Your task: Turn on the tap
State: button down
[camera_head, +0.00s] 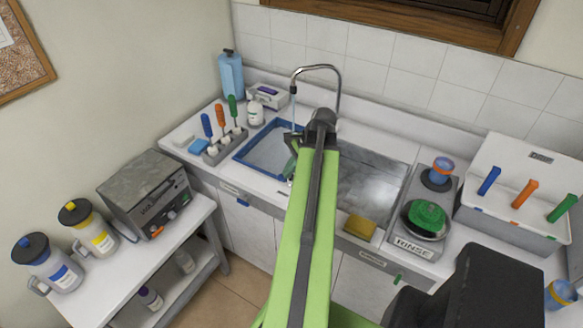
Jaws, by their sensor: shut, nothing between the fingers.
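The tap (317,67) is a chrome gooseneck standing behind the sink, with its spout over the left basin. A thin bluish stream of water (293,108) shows below the spout. My green arm reaches across the front of the sink, and its dark wrist joint is in front of the tap's lower part. My gripper (290,168) is partly visible left of the arm, low over the left basin near the stream. It is shut and empty. The tap's base and any handle are hidden behind my arm.
The blue-rimmed left basin (243,153) and steel right basin (372,190) flank my arm. Brushes in a holder (222,146), a white bottle (255,112) and a blue bottle (231,74) stand left.

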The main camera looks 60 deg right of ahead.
jog(key=shift+d+r, duration=0.1)
jog(key=shift+d, duration=0.05)
jog(key=d+p+v, duration=0.2)
jog(key=p+v, duration=1)
jog(key=v, duration=0.1)
jog(key=shift+s, duration=0.55)
